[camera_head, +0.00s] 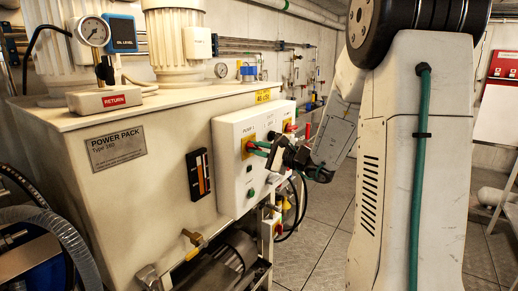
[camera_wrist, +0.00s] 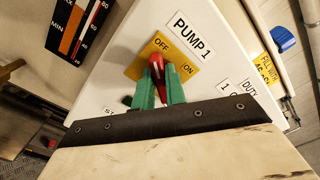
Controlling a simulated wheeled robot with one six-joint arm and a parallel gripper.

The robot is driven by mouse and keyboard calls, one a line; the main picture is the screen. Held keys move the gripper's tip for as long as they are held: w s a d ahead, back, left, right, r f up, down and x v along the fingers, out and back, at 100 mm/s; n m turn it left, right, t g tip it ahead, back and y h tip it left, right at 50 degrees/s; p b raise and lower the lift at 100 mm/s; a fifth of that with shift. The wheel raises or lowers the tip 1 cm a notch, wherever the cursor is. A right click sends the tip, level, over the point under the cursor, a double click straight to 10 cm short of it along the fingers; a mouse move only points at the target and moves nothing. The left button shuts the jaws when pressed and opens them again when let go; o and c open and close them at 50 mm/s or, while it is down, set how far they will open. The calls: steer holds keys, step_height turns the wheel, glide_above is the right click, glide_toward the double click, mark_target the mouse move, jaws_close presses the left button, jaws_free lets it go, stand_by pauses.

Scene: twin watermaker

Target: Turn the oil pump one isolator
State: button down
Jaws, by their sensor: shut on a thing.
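The oil pump one isolator (camera_wrist: 156,66) is a red handle on a yellow plate (camera_wrist: 178,72) marked OFF and ON, under a "PUMP 1" label (camera_wrist: 193,35) in the wrist view. My gripper (camera_wrist: 158,90) has green fingers, one on each side of the red handle, and is shut on it. The handle's upper end points between the OFF and ON marks as seen in the wrist view. In the head view my gripper (camera_head: 254,147) reaches the left isolator's yellow plate (camera_head: 246,141) on the white control box (camera_head: 228,167).
A second red isolator (camera_head: 288,126) sits farther right on the same box. A black level gauge (camera_head: 199,174) is left of the box on the power pack (camera_head: 120,200). A motor (camera_head: 225,265) lies below. Floor (camera_head: 325,200) is clear to the right.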

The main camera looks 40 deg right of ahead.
steer(key=n, duration=0.7)
steer(key=shift+f, duration=0.25)
stand_by(0.3)
steer(key=c, duration=1.4)
jaws_free()
steer(key=shift+c, duration=0.2)
steer(key=shift+s, duration=0.1)
steer(key=v, duration=0.7)
steer(key=shift+s, duration=0.3)
steer(key=shift+d, duration=0.1)
